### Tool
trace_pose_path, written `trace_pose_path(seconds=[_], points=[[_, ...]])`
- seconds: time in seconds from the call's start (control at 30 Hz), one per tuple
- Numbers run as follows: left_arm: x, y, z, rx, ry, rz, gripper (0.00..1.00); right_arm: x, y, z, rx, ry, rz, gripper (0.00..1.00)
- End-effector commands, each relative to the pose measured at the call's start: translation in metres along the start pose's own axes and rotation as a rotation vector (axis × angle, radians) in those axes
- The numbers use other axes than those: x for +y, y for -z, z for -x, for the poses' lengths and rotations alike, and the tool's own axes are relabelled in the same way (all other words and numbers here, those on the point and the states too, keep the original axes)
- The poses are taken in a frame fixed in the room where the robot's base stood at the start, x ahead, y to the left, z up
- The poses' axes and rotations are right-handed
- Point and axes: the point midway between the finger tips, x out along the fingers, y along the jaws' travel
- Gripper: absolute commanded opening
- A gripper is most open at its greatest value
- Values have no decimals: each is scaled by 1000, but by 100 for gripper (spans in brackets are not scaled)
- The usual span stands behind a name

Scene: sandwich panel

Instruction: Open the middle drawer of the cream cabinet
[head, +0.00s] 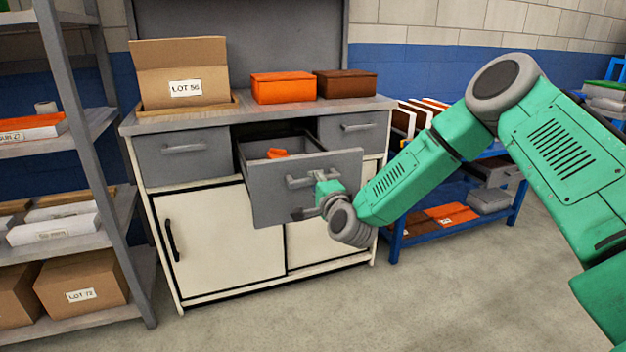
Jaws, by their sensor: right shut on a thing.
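The cream cabinet (222,237) stands ahead with a grey top and a row of grey drawers. Its middle drawer (275,203) is pulled out well past the left drawer (185,155) and the right drawer (353,128), which are closed. A small orange thing (277,153) lies inside the middle drawer. My right gripper (318,182) is at the bar handle (300,181) on the drawer's front and is shut on it. The gripper's fingers are small and partly hidden by the wrist. My left gripper is not in view.
A box marked LOT 56 (183,75), an orange box (283,88) and a brown box (345,84) stand on the cabinet top. A grey shelf rack (85,130) is close on the left. A blue rack (463,232) stands at right. The floor in front is clear.

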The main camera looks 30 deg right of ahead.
Motion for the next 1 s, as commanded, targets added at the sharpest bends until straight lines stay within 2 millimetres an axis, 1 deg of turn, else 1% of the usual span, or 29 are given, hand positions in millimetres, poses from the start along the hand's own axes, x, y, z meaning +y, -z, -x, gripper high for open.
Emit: trace_pose_path(seconds=[0.03,0.37,0.4,0.47,0.73,0.83,0.93,1.0], points=[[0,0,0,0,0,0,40,4,2,2,2,-9,5,0],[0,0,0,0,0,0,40,5,2,2,2,-10,6,0],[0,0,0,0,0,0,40,5,2,2,2,-10,6,13],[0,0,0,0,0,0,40,5,2,2,3,-10,5,34],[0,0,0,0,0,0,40,1,1,2,1,-3,2,34],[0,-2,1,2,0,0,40,0,0,5,1,-2,2,34],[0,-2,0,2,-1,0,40,0,0,15,0,-3,1,34],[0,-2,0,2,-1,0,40,1,0,27,-1,-4,0,34]])
